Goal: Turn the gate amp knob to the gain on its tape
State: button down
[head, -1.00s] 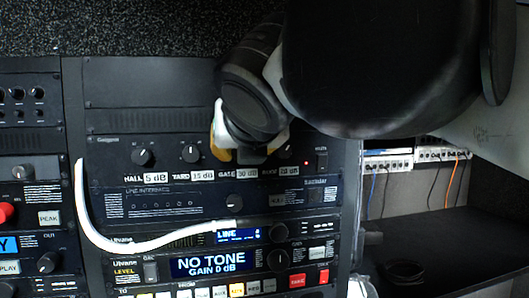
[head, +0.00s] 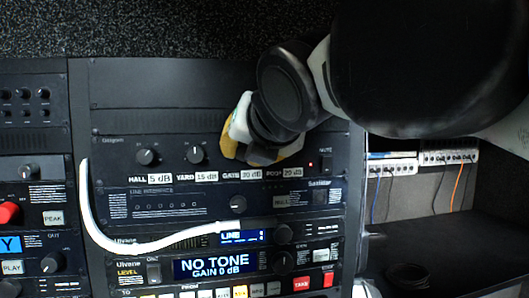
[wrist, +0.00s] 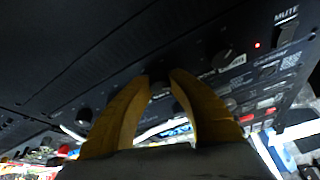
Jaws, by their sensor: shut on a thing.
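The amp panel (head: 120,128) carries a row of black knobs with tapes below. My gripper (head: 256,154) covers the gate knob in the head view. In the wrist view the yellow fingers (wrist: 160,80) are closed around the dark gate knob (wrist: 160,88). The gate tape (head: 246,175) shows partly under the gripper and seems to read 30 dB. The gate knob's pointer is hidden. The display (head: 213,265) reads NO TONE, GAIN 0 dB.
The hall knob (head: 147,157) and yard knob (head: 197,155) stand left of my gripper. The mute switch (head: 325,163) is to the right, beside a small red light. A white cable (head: 130,245) loops across the lower rack units.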

jog(key=shift+f, duration=0.15)
jog(key=c, duration=1.2)
grip_release()
jog(key=v, duration=1.2)
